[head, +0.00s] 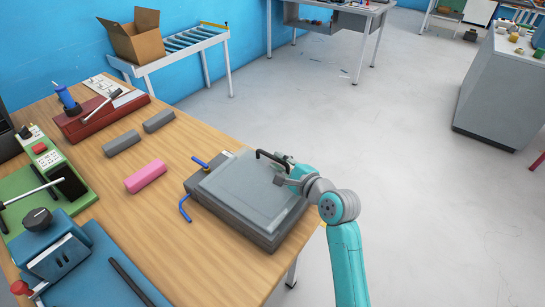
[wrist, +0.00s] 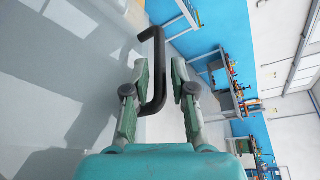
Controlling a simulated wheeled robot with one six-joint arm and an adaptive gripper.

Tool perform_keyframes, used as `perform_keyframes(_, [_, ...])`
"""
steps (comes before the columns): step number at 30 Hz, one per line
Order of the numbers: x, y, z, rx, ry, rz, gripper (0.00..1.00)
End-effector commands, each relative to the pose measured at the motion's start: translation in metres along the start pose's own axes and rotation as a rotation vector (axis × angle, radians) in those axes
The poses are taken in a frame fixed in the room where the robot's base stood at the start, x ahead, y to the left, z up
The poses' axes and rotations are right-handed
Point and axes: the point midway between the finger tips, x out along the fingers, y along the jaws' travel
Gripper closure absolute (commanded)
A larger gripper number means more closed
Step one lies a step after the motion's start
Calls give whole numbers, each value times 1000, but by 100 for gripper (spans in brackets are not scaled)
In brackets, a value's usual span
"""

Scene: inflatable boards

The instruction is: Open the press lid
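The press (head: 228,213) is a dark grey box at the table's right edge. Its lighter grey lid (head: 238,192) lies flat on top, looking shut. A black bar handle (head: 270,156) stands up at the lid's far right side; it also shows in the wrist view (wrist: 158,70). My gripper (head: 284,172) is at the handle. In the wrist view, its two fingers (wrist: 160,78) are apart with the handle's bar between them, nearer the left finger. A gap shows at the right finger, and I cannot tell whether the left one touches.
Blue bent rods (head: 185,208) stick out of the press's left side. A pink block (head: 146,176) and grey blocks (head: 122,143) lie on the wooden table (head: 200,262) to its left. A blue machine (head: 85,262) stands front left. Floor right of the table is clear.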

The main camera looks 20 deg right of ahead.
Motion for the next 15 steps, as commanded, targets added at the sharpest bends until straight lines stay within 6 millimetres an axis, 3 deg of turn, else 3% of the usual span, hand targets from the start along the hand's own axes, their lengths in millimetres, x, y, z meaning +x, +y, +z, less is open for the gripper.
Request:
perform_keyframes(6, [29, 0, 0, 1, -1, 1, 75])
perform_keyframes(15, [39, 0, 0, 0, 0, 0, 75])
